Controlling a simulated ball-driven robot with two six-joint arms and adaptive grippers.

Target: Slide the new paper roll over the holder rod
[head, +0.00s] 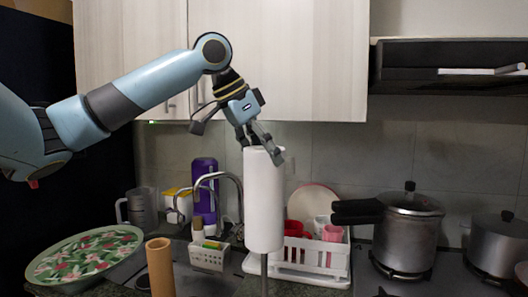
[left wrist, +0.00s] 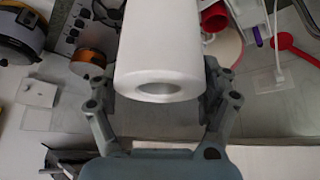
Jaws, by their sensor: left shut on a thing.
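The white paper roll (head: 264,205) hangs upright, with a slight tilt, in the middle of the head view. My left gripper (head: 262,152) is shut on its upper end from above. In the left wrist view the roll (left wrist: 160,45) sits between the fingers, with its top end and open hole facing the camera. No rod tip can be made out in the hole. The thin grey holder rod (head: 264,272) shows directly below the roll's lower end. I cannot tell whether its top is inside the roll. My right gripper is not in view.
A bare brown cardboard tube (head: 160,268) stands at the front left. Behind the roll are a white dish rack (head: 312,262), a faucet (head: 238,188) and a purple container (head: 204,180). A floral tray (head: 88,254) lies left; a pressure cooker (head: 408,232) stands right.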

